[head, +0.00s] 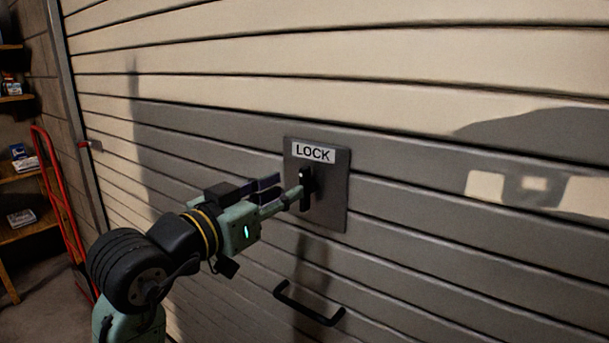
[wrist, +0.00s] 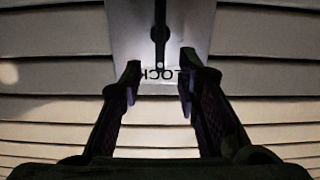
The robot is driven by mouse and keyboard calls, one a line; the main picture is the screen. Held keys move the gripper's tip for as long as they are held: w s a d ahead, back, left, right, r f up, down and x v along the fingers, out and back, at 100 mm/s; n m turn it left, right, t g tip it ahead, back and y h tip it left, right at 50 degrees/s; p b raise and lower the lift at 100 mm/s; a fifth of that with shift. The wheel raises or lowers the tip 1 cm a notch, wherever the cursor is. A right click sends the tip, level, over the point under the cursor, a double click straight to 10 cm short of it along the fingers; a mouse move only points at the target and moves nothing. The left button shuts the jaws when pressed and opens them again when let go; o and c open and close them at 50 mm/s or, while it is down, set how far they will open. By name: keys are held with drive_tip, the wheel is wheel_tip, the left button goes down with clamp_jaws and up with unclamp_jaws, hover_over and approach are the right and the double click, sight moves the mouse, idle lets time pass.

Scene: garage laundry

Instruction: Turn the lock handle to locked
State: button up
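The lock handle (head: 307,187) is a black lever standing roughly upright on a grey metal plate (head: 335,200) on the garage door. The plate bears a white label reading LOCK above the handle. In the wrist view the handle (wrist: 159,25) is a dark vertical bar near the top centre, and the label is upside down. My gripper (head: 285,187) reaches in from the left towards the handle. In the wrist view my gripper (wrist: 159,80) is open, its two fingers spread on either side of the handle's line. No contact with the handle is clear.
A black pull handle (head: 308,304) sits on the door below the plate. The slatted garage door (head: 450,60) fills most of the head view. At the far left are a red hand truck (head: 62,205) and wooden shelves (head: 28,229) with small items.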

sight(302, 181)
drive_tip(key=p+x, duration=0.1)
drive_tip(key=x, duration=0.6)
drive_tip(key=shift+c, duration=0.4)
drive_tip(key=shift+d, duration=0.1)
clamp_jaws()
